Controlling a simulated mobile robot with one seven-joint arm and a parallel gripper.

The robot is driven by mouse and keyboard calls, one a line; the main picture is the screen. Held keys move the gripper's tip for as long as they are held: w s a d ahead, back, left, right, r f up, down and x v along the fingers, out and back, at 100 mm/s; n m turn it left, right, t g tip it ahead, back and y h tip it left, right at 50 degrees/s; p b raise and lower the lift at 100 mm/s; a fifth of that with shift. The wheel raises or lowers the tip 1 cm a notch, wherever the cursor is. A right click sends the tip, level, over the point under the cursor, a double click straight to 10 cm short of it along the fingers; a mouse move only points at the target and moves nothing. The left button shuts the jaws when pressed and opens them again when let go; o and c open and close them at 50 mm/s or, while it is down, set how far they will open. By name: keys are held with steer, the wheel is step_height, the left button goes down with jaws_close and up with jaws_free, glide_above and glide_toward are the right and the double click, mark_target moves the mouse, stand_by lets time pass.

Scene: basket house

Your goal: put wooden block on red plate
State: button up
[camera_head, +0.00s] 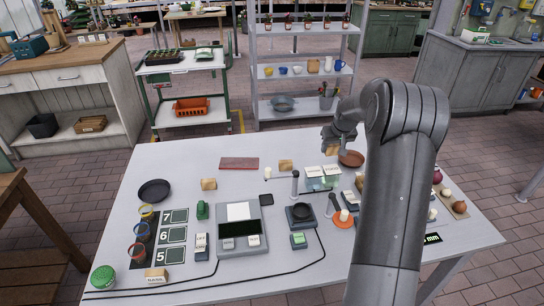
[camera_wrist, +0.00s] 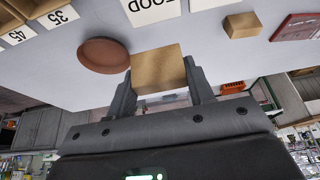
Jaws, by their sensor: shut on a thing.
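A wooden block (camera_wrist: 158,68) is between the two fingers of my gripper (camera_wrist: 160,82), which is shut on it. In the head view, the held block (camera_head: 332,150) shows just under my gripper (camera_head: 336,138), near the far side of the white table. The reddish-brown round plate (camera_head: 351,159) lies on the table just right of the block, partly behind my arm. The plate looks empty. The block's height above the table is hard to tell.
Two more wooden blocks (camera_head: 285,165) (camera_head: 208,184) and a flat red panel (camera_head: 239,163) lie on the white table (camera_head: 190,150). My arm hides part of the right side.

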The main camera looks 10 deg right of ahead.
steer(key=w+a+n+y, duration=0.1)
steer(key=w+a+n, duration=0.15)
steer(key=a, duration=0.75)
steer(key=w+a+n+y, duration=0.1)
steer(key=w+a+n, duration=0.15)
steer(key=a, duration=0.75)
glide_above(245, 164)
steer(key=s+d, duration=0.1)
steer(key=s, duration=0.1)
steer(key=f, duration=0.5)
steer(key=shift+w+f, duration=0.25)
steer(key=shift+f, duration=0.1)
steer(key=shift+w+a+f, duration=0.1)
steer(key=shift+a, duration=0.05)
steer(key=shift+f, duration=2.05)
steer(key=o, duration=1)
steer(key=shift+f, duration=0.1)
steer(key=shift+o, duration=0.2)
